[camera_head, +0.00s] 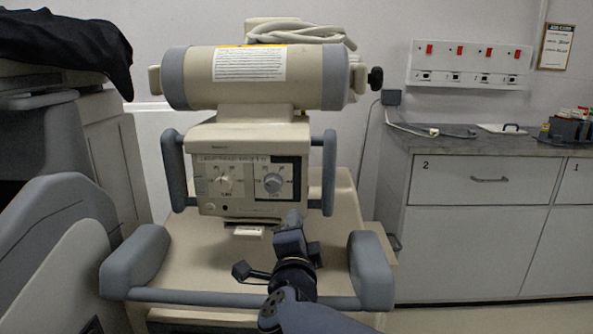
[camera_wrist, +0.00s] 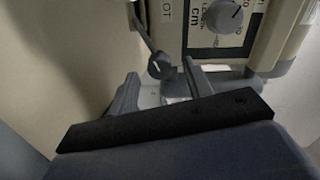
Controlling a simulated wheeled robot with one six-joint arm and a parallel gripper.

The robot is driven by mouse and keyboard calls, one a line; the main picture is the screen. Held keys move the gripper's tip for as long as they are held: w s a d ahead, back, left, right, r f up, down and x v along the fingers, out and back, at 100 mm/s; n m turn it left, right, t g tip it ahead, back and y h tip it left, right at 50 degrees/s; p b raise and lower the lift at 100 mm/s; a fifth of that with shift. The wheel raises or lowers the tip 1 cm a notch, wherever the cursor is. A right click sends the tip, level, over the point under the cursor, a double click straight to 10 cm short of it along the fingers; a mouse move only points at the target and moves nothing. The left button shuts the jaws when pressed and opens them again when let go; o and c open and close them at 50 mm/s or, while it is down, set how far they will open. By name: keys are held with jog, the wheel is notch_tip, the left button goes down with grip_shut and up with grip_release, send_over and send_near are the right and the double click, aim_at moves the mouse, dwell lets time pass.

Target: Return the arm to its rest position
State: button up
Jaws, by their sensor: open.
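My arm reaches up from the bottom of the head view. My gripper (camera_head: 292,232) is in front of the lower right of the machine's control panel (camera_head: 248,199), above the beige cart top (camera_head: 195,255). In the wrist view my gripper (camera_wrist: 162,88) shows two grey fingers spread apart, with nothing clearly held. The panel's dial (camera_wrist: 223,16) is beyond the fingertips. A small dark round part (camera_wrist: 159,66) shows between the fingers; whether it touches them I cannot tell.
The machine's grey handles (camera_head: 371,270) and (camera_head: 135,262) flank my arm. A grey seat-like machine with black cloth (camera_head: 65,45) stands at left. A cabinet with a grey counter (camera_head: 470,145) stands at right. Bare floor (camera_head: 450,318) shows at lower right.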

jog(key=shift+w, duration=0.35)
